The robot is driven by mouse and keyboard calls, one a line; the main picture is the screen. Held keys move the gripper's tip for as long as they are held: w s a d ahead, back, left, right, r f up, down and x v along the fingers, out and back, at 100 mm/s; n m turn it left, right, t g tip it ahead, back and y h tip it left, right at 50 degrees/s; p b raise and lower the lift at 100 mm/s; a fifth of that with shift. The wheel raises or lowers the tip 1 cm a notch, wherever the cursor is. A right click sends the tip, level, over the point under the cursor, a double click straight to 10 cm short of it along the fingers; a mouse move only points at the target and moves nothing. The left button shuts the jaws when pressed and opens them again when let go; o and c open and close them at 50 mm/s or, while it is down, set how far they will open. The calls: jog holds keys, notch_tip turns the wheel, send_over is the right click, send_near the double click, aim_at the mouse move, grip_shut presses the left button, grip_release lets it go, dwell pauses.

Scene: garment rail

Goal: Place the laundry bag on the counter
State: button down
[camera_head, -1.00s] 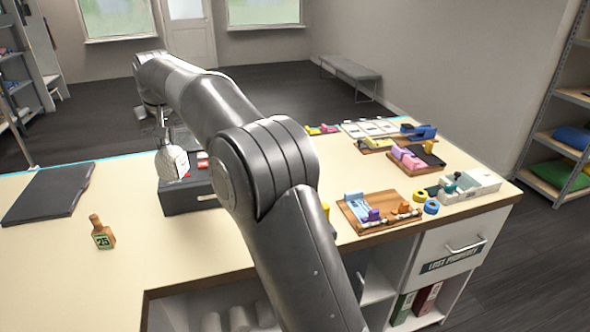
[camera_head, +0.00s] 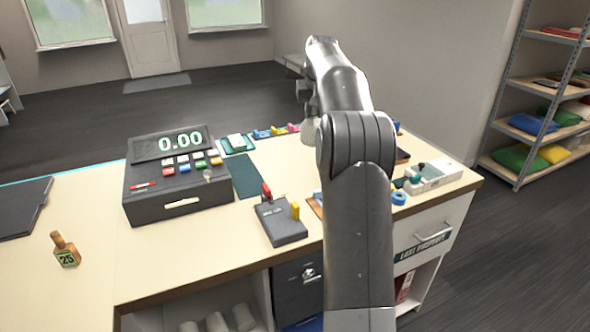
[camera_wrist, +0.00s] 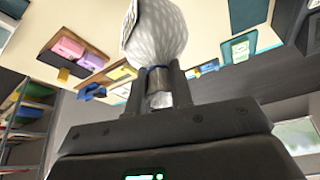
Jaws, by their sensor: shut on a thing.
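The laundry bag (camera_wrist: 160,38) is white with a mesh-like texture, gathered at a neck with a blue band. In the wrist view my gripper (camera_wrist: 160,76) is shut on that neck, one finger on each side. In the head view a small part of the bag (camera_head: 310,132) shows left of my arm, above the far part of the counter; my arm hides the rest and most of the gripper. The counter (camera_head: 110,270) is cream-topped with a wooden front edge. I cannot tell whether the bag touches it.
A dark cash register (camera_head: 180,185) and a small grey device (camera_head: 280,222) with red and yellow parts stand mid-counter. Small trays line the back. A white box (camera_head: 435,174) is at right.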

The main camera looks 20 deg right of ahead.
jog(key=s+d+m, duration=0.1)
jog(key=s+d, duration=0.3)
jog(key=d, duration=0.4)
notch_tip(320, 180, down, 5)
jog(key=w+a+f, duration=0.7)
jog(key=w+f, duration=0.2)
jog(key=f, duration=0.2)
jog(key=shift+w+h, duration=0.25)
jog(key=shift+h, duration=0.05)
jog(key=c, duration=1.3)
grip_release()
jog(key=shift+f, duration=0.15)
